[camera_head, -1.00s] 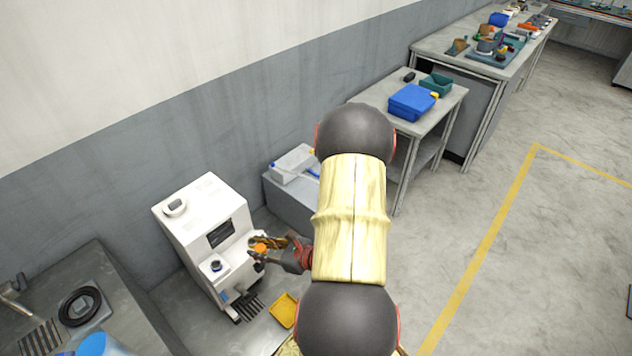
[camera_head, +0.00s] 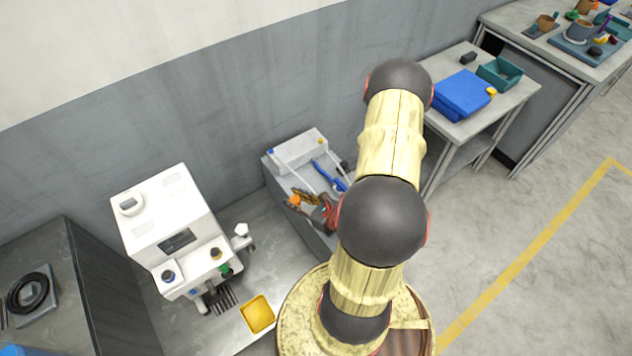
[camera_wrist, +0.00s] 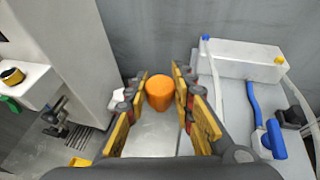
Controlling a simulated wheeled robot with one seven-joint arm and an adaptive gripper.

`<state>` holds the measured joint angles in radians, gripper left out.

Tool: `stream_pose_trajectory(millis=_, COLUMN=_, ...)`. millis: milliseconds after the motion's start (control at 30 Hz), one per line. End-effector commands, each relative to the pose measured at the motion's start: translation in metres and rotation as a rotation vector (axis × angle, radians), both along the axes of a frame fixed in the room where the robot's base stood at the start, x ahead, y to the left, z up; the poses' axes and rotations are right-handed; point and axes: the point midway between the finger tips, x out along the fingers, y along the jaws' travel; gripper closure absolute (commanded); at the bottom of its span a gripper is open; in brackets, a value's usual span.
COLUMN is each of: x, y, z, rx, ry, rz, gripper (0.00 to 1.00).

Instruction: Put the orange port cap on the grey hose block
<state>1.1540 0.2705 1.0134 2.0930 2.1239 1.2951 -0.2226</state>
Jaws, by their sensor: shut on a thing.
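The orange port cap (camera_wrist: 160,92) sits between the fingertips of my gripper (camera_wrist: 160,86), which is shut on it. In the head view the cap (camera_head: 295,200) shows at the tip of my gripper (camera_head: 299,197), above the left edge of the grey bench. The grey hose block (camera_head: 298,150) stands at the back of that bench, behind the gripper and apart from it. In the wrist view the block (camera_wrist: 240,62) lies to the right of the cap.
A white machine (camera_head: 165,215) with dark and green knobs stands left of the bench. A yellow tray (camera_head: 258,314) lies in front of it. A blue-handled tool (camera_wrist: 270,135) lies on the bench near the hoses.

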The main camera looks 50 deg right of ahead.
Motion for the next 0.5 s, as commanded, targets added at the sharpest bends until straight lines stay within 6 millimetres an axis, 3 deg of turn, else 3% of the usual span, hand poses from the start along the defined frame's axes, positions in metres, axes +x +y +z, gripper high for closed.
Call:
stream_pose_trajectory(millis=233, x=0.007, y=-0.017, z=-0.005, rx=-0.003, ry=-0.001, rz=0.017, gripper=0.91)
stream_pose_trajectory(millis=500, x=0.032, y=-0.070, z=-0.033, rx=-0.003, ry=-0.001, rz=0.019, gripper=0.91)
